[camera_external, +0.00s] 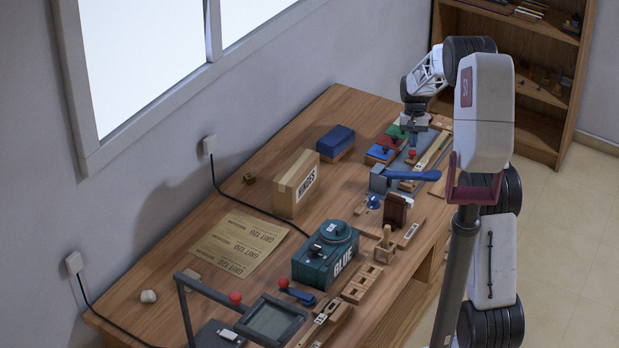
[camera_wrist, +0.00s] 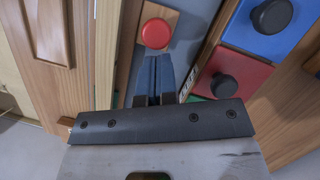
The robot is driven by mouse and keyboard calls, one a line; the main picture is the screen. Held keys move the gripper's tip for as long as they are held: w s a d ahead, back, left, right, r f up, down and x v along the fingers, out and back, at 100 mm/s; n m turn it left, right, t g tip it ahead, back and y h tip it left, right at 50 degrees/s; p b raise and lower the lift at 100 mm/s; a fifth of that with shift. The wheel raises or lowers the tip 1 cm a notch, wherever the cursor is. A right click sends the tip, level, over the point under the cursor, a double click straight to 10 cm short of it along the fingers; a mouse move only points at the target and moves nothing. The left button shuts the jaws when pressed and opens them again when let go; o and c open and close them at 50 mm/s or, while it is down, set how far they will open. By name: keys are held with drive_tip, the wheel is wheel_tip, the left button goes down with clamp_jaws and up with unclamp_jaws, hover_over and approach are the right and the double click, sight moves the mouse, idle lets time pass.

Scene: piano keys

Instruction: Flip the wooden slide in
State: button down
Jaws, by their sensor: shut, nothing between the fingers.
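A wooden slide (camera_wrist: 171,17) with a round red knob (camera_wrist: 155,33) shows at the top middle of the wrist view, set in a grey strip. In the external view a red knob (camera_external: 411,153) shows at the far end of the bench, just in front of my gripper. My gripper (camera_wrist: 154,62) is shut and empty. Its fingertips lie just below the red knob in the wrist view; I cannot tell whether they touch the slide. In the external view my gripper (camera_external: 412,139) points down over the grey board, and part of the slide is hard to make out.
Blue (camera_wrist: 258,25) and red (camera_wrist: 231,80) blocks with black knobs lie right of the slide. A wooden panel (camera_wrist: 45,30) is to its left. A blue-handled clamp (camera_external: 410,175) stands nearby.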

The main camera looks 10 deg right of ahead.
drive_tip(key=shift+s, duration=0.1)
idle(0.3)
drive_tip(key=shift+s+a+f, duration=0.1)
drive_tip(key=shift+s+a, duration=2.6)
drive_tip(key=shift+w, duration=0.1)
drive_tip(key=shift+w+d, duration=0.15)
drive_tip(key=shift+w, duration=0.35)
drive_tip(key=w, duration=0.2)
drive_tip(key=w+d+r, duration=0.1)
drive_tip(key=a+v, duration=0.1)
drive_tip(key=v, duration=0.8)
drive_tip(key=shift+d+r, duration=0.45)
drive_tip(key=shift+s+r, duration=0.1)
